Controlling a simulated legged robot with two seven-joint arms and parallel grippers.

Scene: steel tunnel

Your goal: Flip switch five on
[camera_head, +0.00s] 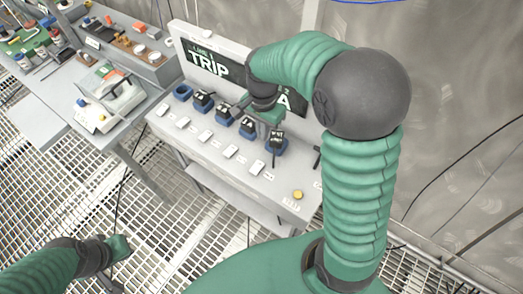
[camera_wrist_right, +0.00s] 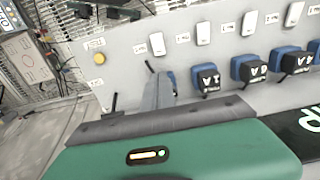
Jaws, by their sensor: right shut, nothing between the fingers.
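A pale grey sloped panel (camera_head: 218,155) carries a row of white switches, the rightmost one (camera_head: 257,167) near the yellow button. Above them is a row of blue-based blocks with black tops (camera_head: 224,114). The small labels are too small to read, so I cannot tell which is five. My right gripper (camera_head: 276,142) is shut and empty over the right end of the blue row. In the right wrist view its grey finger (camera_wrist_right: 158,92) partly hides a blue base (camera_wrist_right: 171,76); contact is unclear. My left gripper (camera_head: 120,247) is low at the left, away from the panel.
A yellow button (camera_head: 298,194) sits at the panel's right end. A dark sign reading TRIP (camera_head: 208,64) stands behind the row, partly hidden by my right arm. Cluttered grey benches (camera_head: 70,95) stand left over grating floor (camera_head: 180,235). A metal wall is right.

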